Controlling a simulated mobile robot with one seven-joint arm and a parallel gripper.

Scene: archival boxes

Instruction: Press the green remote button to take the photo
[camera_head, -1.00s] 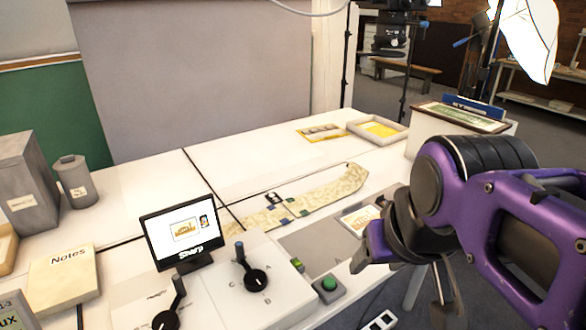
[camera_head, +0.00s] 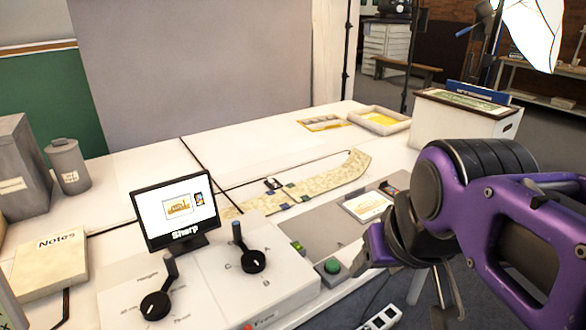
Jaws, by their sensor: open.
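The green remote button (camera_head: 332,266) sits on a small grey box at the front edge of the table, right of the white control box. My gripper (camera_head: 372,252) is at the right, close to the button in the picture and apart from it; it is open and holds nothing that I can see. Part of it is hidden behind my purple arm.
A card with a picture (camera_head: 368,206) lies on a grey mat behind my gripper. A long patterned strip (camera_head: 320,184) lies across the white table. A yellow-lined tray (camera_head: 381,121) and a white box (camera_head: 450,125) stand at the back right. A notes box (camera_head: 48,265) is at left.

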